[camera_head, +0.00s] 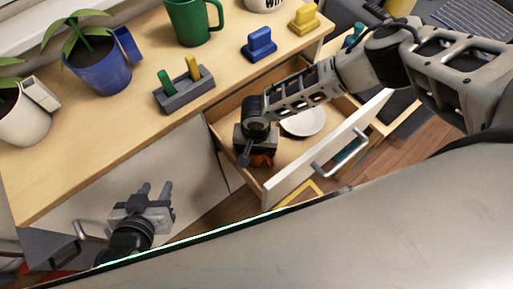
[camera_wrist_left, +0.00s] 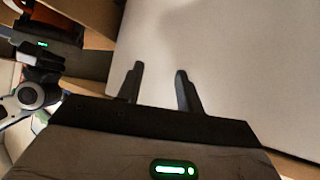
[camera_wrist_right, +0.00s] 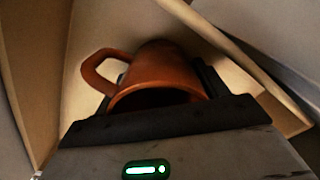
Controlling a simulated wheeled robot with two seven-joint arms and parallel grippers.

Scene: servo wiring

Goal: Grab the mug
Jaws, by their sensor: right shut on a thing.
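An orange-brown mug (camera_wrist_right: 165,75) is in the open drawer, its handle toward the left in the right wrist view. In the head view only a small part of the mug (camera_head: 262,160) shows beneath my right gripper (camera_head: 257,152). My right gripper, also in the right wrist view (camera_wrist_right: 165,85), is shut on the mug, one finger on each side; the mug partly hides the fingers. My left gripper (camera_head: 155,192) is open and empty in front of the cabinet's pale front panel; its two fingers stand apart in the left wrist view (camera_wrist_left: 160,88).
The open drawer (camera_head: 292,182) also holds a white plate (camera_head: 303,121). On the desk top (camera_head: 110,150) stand a green mug (camera_head: 193,22), a grey block holder (camera_head: 184,91), blue and yellow blocks, and potted plants. The drawer walls enclose my right gripper closely.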

